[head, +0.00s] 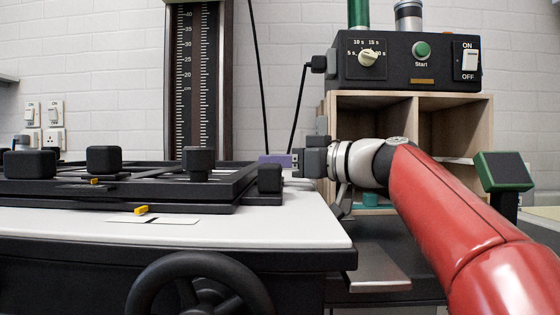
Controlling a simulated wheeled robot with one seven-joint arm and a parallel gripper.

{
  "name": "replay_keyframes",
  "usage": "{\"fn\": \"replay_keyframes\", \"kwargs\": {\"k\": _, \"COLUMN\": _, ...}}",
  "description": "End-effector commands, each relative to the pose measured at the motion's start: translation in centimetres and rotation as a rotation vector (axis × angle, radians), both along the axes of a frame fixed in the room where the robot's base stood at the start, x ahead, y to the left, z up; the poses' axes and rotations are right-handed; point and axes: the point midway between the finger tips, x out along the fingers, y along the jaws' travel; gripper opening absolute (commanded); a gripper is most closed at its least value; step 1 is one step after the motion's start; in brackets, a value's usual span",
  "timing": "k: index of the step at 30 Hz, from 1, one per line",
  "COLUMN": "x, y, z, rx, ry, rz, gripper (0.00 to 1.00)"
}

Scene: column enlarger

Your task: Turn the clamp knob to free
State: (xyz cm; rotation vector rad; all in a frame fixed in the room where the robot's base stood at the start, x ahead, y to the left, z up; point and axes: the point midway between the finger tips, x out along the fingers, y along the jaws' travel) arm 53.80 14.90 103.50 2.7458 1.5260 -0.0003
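My gripper (288,163) points left from the end of my red arm, at the right end of the black frame assembly (225,202) on the white board. Its fingertips are small here, near a purple piece and a black block-shaped knob (270,178). I cannot tell whether it touches either, or whether it is open. More black knobs stand on the frame: one at the far left (30,164), one left of the middle (104,160) and one in front of the column (198,160). I cannot tell which is the clamp knob, or its setting.
A black handwheel (200,290) sits below the white board (290,228). The scaled column (197,80) rises behind. A timer box (405,62) stands on a wooden shelf (415,97) behind my arm. A green-edged small screen (503,171) is at the right.

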Motion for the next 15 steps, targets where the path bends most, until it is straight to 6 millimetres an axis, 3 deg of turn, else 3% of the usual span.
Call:
{"fn": "replay_keyframes", "kwargs": {"k": 8, "x": 0.18, "y": -0.11, "z": -0.07, "rx": -0.001, "ry": 0.003, "rz": 0.033, "gripper": 0.08}}
{"fn": "replay_keyframes", "kwargs": {"k": 15, "x": 0.46, "y": -0.24, "z": 0.06, "rx": 0.001, "ry": 0.002, "rz": 0.164, "gripper": 0.08}}
